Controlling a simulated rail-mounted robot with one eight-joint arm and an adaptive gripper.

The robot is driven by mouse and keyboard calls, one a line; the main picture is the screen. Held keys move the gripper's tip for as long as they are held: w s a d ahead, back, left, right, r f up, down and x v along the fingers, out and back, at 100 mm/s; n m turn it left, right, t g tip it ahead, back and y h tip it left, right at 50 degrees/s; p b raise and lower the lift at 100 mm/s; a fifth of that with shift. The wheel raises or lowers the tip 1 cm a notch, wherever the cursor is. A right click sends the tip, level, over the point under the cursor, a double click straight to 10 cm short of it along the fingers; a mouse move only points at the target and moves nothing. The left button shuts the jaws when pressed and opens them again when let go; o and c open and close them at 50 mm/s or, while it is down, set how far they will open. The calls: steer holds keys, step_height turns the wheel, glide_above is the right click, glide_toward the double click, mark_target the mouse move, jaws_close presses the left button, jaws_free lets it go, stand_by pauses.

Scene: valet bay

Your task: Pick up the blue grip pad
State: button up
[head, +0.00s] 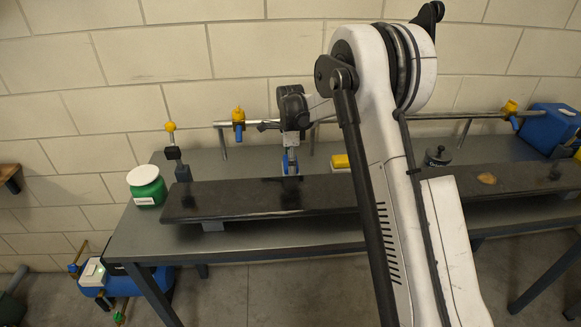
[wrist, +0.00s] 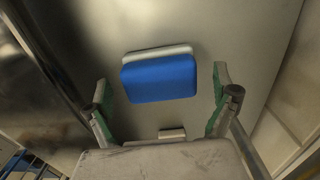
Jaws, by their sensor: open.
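The blue grip pad (wrist: 158,78) shows in the wrist view as a rounded blue block with a pale edge along its far side. It lies ahead of my gripper (wrist: 160,90), between the lines of its two green-lined fingers. The fingers are spread wide, with a gap on each side of the pad, and nothing is held. In the head view my gripper (head: 290,158) points down behind the dark beam, with blue showing at its tip. The finger ends and their distance from the pad are too small to tell there.
A long dark beam (head: 240,198) lies along the front of the grey bench (head: 130,235). A green jar with a white lid (head: 146,185) stands left. A horizontal rail (head: 258,123) runs behind. A yellow block (head: 340,161) sits right of my gripper; a blue case (head: 545,128) is far right.

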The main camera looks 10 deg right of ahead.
steer(key=shift+f, duration=0.5)
steer(key=c, duration=1.4)
steer(key=shift+r, duration=0.2)
steer(key=shift+r, duration=0.6)
step_height(320, 180, up, 3)
steer(key=shift+s+a+f, duration=0.1)
steer(key=s+a+r+b, duration=0.1)
steer(key=s+a+r, duration=0.5)
steer(key=a, duration=0.3)
steer(key=shift+a+r, duration=0.35)
steer(key=shift+a, duration=0.05)
